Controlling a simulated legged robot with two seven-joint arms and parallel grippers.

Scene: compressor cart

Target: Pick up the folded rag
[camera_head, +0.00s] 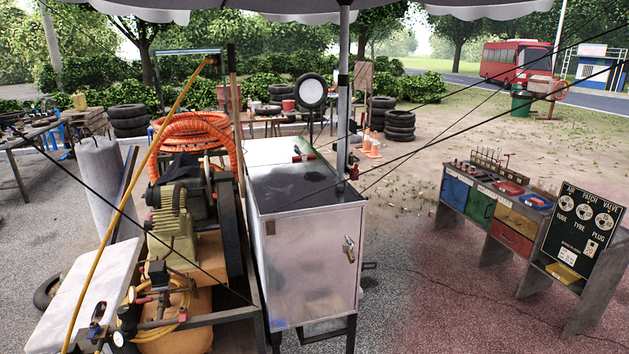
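I cannot pick out a folded rag for certain. A dark, cloth-like shape (181,166) lies on top of the compressor (172,225), left of the metal cabinet; it is too small to tell whether it is a folded rag. A small red item (304,156) lies on the cabinet top, also too small to name. Neither of my grippers shows in the head view.
The metal cabinet (308,262) stands in the centre, beside a canopy pole (343,100). Orange hose (192,128) is coiled behind the compressor. A workbench with coloured drawers (482,208) and a sign board (585,228) stand right. Open ground lies between cabinet and workbench.

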